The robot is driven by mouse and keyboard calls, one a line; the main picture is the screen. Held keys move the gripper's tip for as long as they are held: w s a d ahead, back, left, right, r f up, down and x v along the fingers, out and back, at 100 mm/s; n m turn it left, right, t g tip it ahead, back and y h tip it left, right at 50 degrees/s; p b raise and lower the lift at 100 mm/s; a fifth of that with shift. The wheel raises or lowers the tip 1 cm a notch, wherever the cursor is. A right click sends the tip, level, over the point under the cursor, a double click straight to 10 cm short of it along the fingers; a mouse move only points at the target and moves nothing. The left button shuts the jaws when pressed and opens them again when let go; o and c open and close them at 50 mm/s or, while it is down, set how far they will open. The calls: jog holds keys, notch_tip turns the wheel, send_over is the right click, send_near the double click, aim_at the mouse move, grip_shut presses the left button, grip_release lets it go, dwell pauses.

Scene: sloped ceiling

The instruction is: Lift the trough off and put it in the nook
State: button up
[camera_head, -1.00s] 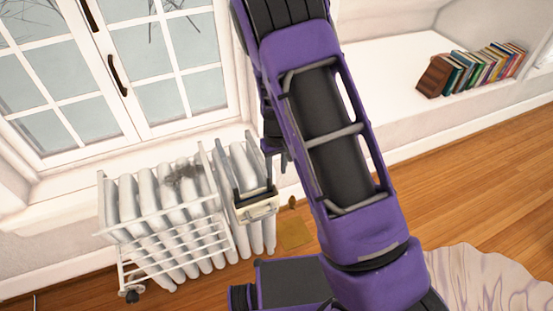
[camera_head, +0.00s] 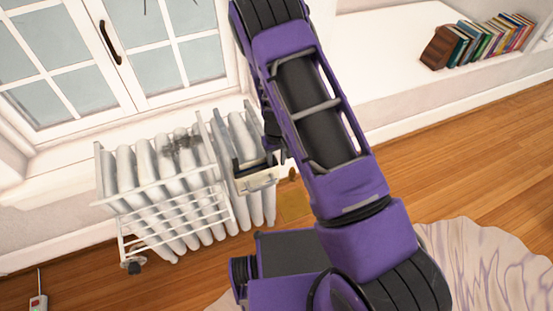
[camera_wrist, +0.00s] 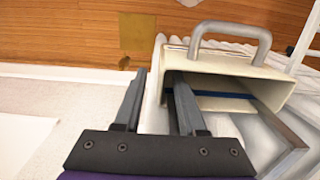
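The trough (camera_head: 258,180) is a cream open box with a grey handle, at the right end of the white radiator. It fills the upper right of the wrist view (camera_wrist: 262,76), its open end towards my gripper. My gripper (camera_wrist: 157,75) is open. Its right finger overlaps the trough's opening and its left finger is outside, left of the trough's side wall. I cannot tell whether either finger touches it. In the head view my arm hides most of the gripper. The white recess with a ledge (camera_head: 385,55) at the upper right looks like the nook.
The white radiator (camera_head: 165,190) stands below the window (camera_head: 180,60). A row of books (camera_head: 480,42) takes up the ledge's right part; its left part looks bare. A pale patterned rug (camera_head: 490,260) lies on the wooden floor. A red-and-white item (camera_head: 38,302) is at bottom left.

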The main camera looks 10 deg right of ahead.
grip_shut()
jog(key=shift+r, duration=0.15)
dwell(1.3)
jog(key=shift+r+p, duration=1.8)
jog(key=shift+r, duration=0.85)
